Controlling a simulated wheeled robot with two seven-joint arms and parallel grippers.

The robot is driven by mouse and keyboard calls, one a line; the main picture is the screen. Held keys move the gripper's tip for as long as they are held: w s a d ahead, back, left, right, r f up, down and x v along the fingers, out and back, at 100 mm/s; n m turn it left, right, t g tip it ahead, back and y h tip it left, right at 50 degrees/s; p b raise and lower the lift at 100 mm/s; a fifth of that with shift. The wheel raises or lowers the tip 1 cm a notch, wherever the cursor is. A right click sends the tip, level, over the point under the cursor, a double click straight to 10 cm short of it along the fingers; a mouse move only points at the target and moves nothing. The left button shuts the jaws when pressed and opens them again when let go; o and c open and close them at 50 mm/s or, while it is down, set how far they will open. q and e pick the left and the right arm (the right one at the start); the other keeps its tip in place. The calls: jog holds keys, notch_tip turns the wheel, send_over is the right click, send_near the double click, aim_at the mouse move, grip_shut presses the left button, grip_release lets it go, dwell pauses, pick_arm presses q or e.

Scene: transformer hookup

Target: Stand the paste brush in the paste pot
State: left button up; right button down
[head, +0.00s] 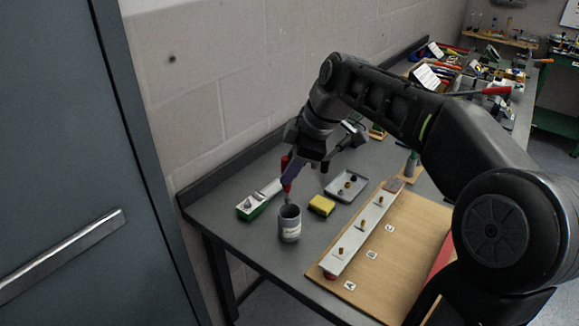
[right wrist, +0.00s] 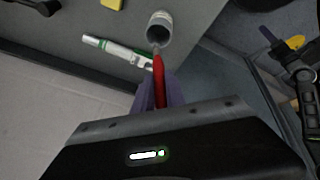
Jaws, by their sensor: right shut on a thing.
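The paste brush (head: 286,184) has a red handle and points downward. My right gripper (head: 293,172), with purple fingers, is shut on its handle; in the right wrist view the red handle (right wrist: 159,85) runs out from between the fingers. The paste pot (head: 289,229) is a grey cylinder with a pale label, upright near the bench's left end. The gripper is above its far side. In the right wrist view the brush's lower end lies at the rim of the pot (right wrist: 162,18); I cannot tell whether it is inside.
A green and white tool (head: 259,201) lies left of the pot. A yellow sponge (head: 321,205) and a grey tray (head: 346,187) lie to its right. A wooden board (head: 405,240) with a metal bar (head: 357,238) lies in front. A wall is behind the bench.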

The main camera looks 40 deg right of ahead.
notch_tip(320, 180, down, 7)
jog(key=b, duration=0.5)
jog(key=shift+f+b, duration=0.15)
jog(key=shift+b, duration=0.15)
jog(key=c, duration=1.3)
grip_release()
jog(key=shift+r+p, duration=1.85)
jog(key=shift+r, duration=0.6)
jog(key=shift+r+p, duration=1.55)
jog(key=shift+r, duration=0.55)
